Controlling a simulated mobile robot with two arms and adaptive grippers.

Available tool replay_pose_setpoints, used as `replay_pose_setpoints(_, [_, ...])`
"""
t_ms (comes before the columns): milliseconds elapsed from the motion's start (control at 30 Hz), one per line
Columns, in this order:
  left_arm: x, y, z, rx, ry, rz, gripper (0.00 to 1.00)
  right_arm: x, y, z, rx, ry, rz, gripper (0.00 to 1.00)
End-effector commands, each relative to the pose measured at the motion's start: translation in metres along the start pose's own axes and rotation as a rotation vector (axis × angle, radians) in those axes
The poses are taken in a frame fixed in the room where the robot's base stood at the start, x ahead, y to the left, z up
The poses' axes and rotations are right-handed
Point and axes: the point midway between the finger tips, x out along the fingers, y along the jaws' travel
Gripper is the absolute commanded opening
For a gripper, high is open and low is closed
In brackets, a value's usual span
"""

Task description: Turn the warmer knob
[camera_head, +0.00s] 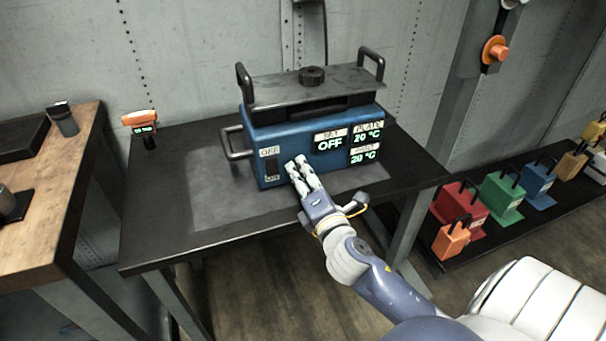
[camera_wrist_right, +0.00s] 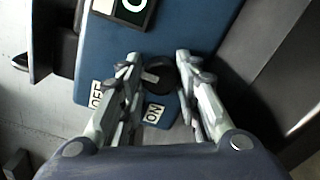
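The warmer (camera_head: 290,135) is a blue box with a dark top plate on a dark table. Its front carries OFF and ON labels and displays reading OFF, 20 °C and 20 °C. My right gripper (camera_head: 297,167) is at the front face, beside the labels. In the right wrist view its parted fingers (camera_wrist_right: 157,65) stand on either side of the round black knob (camera_wrist_right: 160,72), with a light pointer mark. I cannot tell whether they touch it. The fingers hide the knob in the head view. My left gripper is not in view.
An orange handheld device (camera_head: 140,118) stands at the back left of the dark table (camera_head: 180,225). A wooden bench (camera_head: 45,210) is at the left. Several coloured handled blocks (camera_head: 500,195) sit on a low shelf at the right. The table's front left is clear.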

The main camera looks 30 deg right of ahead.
Motion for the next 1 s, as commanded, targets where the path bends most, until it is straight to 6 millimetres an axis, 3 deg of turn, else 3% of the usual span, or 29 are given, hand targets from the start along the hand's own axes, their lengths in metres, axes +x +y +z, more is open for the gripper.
replay_pose_setpoints(467, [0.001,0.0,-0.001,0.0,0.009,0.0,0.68,0.0,-0.001,0.001,0.066,-0.002,-0.003,0.07])
replay_pose_setpoints(1000, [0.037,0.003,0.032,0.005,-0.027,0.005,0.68,0.0,0.0,0.001,0.467,-0.002,-0.003,0.07])
